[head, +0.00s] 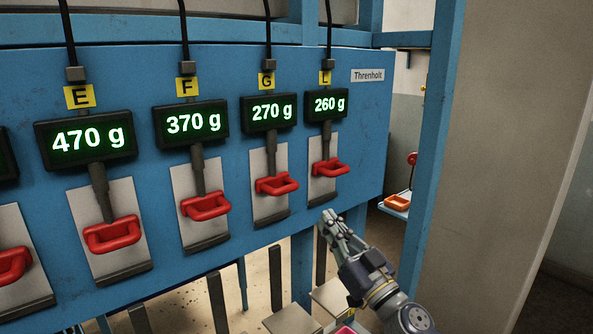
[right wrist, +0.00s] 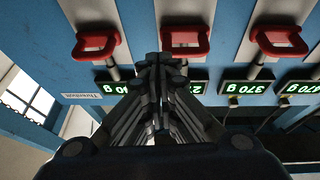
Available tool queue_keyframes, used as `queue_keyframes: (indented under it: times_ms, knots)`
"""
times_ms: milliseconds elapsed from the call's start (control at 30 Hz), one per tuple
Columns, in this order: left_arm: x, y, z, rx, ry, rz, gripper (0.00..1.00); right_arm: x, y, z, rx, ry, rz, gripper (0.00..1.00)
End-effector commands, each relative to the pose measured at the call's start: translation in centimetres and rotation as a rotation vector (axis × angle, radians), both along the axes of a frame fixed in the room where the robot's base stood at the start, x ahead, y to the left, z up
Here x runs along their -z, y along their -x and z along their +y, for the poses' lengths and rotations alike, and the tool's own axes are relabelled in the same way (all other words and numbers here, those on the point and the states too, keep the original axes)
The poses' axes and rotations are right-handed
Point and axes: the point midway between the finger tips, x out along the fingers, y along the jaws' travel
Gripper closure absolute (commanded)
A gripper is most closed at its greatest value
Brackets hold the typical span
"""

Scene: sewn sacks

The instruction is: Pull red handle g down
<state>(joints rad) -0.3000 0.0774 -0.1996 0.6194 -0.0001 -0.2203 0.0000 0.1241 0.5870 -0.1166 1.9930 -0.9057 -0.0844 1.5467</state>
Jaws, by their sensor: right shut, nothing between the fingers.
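Red handle G (head: 277,186) is a red loop on a grey stem, in front of a pale slot plate under the yellow G label (head: 267,81). Its display (head: 268,112) reads 270 g. In the upside-down right wrist view handle G (right wrist: 187,48) is the middle red loop, just beyond my fingertips. My right gripper (head: 331,218) is shut and empty. In the head view it is below and right of handle G, under red handle L (head: 329,168), and appears apart from both. My left gripper is out of view.
Red handles F (head: 206,207) and E (head: 112,235) hang to the left on the same blue panel (head: 365,130). A blue post (head: 432,130) stands right of the panel. Open space lies around my right gripper's right side.

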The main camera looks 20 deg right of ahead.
Motion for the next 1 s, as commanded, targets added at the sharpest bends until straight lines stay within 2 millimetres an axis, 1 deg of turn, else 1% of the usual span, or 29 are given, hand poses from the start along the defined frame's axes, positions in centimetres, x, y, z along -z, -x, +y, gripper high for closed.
queue_keyframes:
  times_ms: [33,100,200,267,533,667,833,1000]
  knots:
    - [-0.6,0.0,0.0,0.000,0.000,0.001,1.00,-3.0,1.0,0.8,-0.029,0.000,-0.043,1.00]
    - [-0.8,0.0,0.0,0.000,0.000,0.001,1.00,-5.2,2.0,1.6,-0.057,-0.003,-0.082,1.00]
    - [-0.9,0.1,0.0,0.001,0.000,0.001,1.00,-6.7,2.7,2.1,-0.078,-0.007,-0.108,1.00]
    - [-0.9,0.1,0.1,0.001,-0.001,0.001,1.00,-7.0,2.9,2.2,-0.082,-0.007,-0.113,1.00]
    - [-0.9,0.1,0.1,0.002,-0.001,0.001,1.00,-6.9,2.8,2.2,-0.081,-0.010,-0.111,1.00]
    - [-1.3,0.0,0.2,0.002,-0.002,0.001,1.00,-7.4,2.3,2.3,-0.080,-0.011,-0.112,1.00]
    - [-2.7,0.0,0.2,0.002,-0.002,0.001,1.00,-8.9,0.4,3.0,-0.079,-0.010,-0.114,1.00]
    - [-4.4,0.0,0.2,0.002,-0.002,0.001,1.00,-10.6,-2.4,4.0,-0.078,-0.010,-0.114,1.00]
